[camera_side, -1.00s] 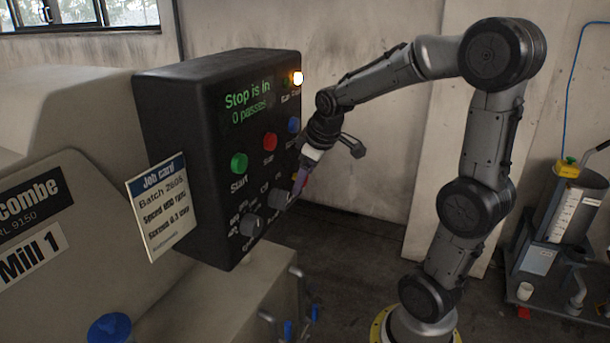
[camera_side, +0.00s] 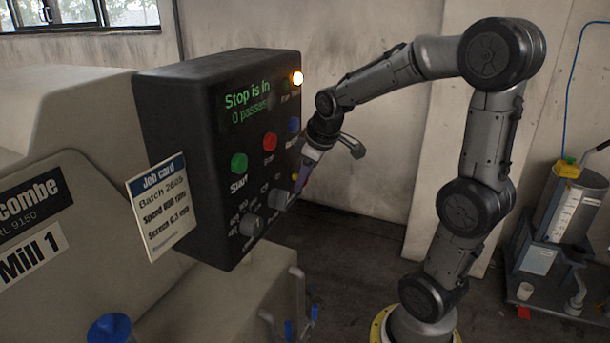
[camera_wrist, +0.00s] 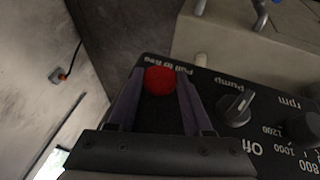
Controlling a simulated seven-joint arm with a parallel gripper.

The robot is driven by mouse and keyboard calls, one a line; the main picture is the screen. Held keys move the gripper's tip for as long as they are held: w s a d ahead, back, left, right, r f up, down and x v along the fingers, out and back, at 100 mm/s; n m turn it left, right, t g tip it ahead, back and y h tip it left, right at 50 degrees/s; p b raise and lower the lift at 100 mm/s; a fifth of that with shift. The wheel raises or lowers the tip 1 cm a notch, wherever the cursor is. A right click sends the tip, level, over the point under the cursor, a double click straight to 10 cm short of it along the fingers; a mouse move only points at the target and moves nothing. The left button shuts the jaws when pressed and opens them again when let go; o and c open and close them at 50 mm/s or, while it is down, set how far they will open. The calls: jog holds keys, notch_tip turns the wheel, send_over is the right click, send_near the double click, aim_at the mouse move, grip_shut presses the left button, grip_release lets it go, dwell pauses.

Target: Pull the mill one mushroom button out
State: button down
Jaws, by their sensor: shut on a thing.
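The red mushroom button (camera_wrist: 159,80) shows in the wrist view between the two dark purple fingers of my gripper (camera_wrist: 160,82), beside the words "Pull to". My gripper is shut on it. In the side view my gripper (camera_side: 300,186) is at the right edge of the black control panel (camera_side: 190,150), and the red button is hidden there. A small yellow spot shows just left of the fingers. The panel's display (camera_side: 247,101) reads "Stop is in, 0 passes", and an amber lamp (camera_side: 297,78) is lit.
Close by on the panel are the pump switch (camera_wrist: 236,108) and rpm knob (camera_wrist: 303,130). Green (camera_side: 239,163), red (camera_side: 269,142) and blue (camera_side: 293,125) buttons sit higher up. A job card (camera_side: 158,208) hangs at the panel's left. A trolley (camera_side: 560,285) stands far right.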

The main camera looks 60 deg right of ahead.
jog(key=shift+s, duration=0.7)
jog(key=shift+c, duration=1.5)
grip_release()
jog(key=v, duration=1.4)
